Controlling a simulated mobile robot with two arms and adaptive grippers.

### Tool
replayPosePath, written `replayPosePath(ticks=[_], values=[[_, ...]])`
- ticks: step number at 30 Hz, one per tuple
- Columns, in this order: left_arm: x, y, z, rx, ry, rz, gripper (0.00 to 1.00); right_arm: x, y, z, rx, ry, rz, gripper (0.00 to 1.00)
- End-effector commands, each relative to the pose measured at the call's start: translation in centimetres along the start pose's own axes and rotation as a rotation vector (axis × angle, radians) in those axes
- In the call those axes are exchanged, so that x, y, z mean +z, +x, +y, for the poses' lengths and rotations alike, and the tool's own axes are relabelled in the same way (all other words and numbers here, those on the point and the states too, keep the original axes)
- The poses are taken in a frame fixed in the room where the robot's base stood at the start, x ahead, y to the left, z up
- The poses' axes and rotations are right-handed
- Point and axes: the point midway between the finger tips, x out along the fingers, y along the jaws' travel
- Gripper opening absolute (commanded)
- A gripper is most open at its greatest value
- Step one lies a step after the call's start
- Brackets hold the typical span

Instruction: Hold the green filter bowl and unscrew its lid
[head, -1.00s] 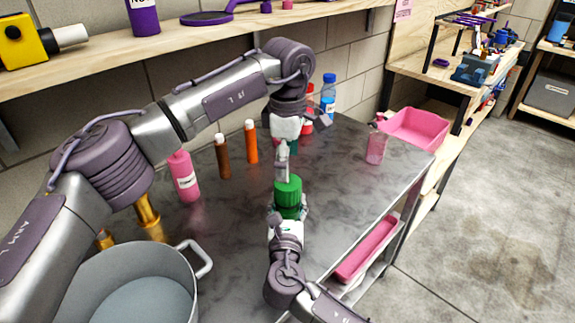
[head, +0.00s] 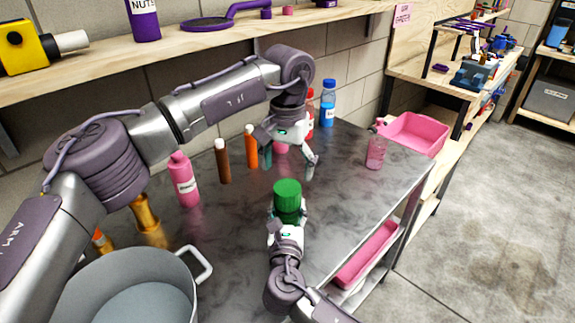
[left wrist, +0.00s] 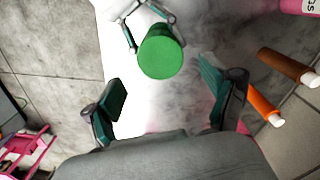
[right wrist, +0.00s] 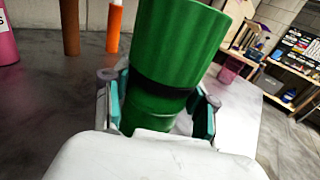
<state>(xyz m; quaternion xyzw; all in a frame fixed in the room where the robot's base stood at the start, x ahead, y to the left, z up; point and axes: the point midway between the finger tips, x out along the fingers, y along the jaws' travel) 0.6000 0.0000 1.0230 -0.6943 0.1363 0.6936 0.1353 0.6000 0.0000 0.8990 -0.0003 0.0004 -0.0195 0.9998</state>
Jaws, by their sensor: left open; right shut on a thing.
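The green filter bowl (right wrist: 150,112) stands upright with its wider ribbed green lid (head: 288,193) on top. My right gripper (head: 287,218) is shut on the bowl below the lid; its fingers show on both sides of the bowl in the right wrist view (right wrist: 160,105). My left gripper (head: 288,160) is open and empty, above the table and behind the lid, apart from it. In the left wrist view the round lid top (left wrist: 160,57) lies ahead of and between the spread left fingers (left wrist: 165,92).
A brown bottle (head: 222,161), an orange bottle (head: 251,147) and a pink bottle (head: 184,180) stand at the left. A large grey pot (head: 130,262) is at the front left. A pink spray bottle (head: 376,150) stands at the right. The metal table between is mostly clear.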

Motion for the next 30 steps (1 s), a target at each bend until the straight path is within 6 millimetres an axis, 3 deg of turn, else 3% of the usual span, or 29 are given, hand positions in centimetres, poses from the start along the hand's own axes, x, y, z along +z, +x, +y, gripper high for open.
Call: replayPosePath(ticks=[15,27,30], values=[[0.1,6.9,0.0,0.000,0.006,-0.003,0.85,-0.1,0.0,0.0,0.000,-0.001,0.001,0.00],[0.0,7.9,-0.1,-0.001,0.006,-0.001,0.85,-0.1,0.0,0.0,0.000,-0.001,0.001,0.00],[0.0,7.8,-0.1,-0.001,0.006,-0.001,0.71,-0.1,0.0,0.0,0.000,-0.001,0.001,0.00]])
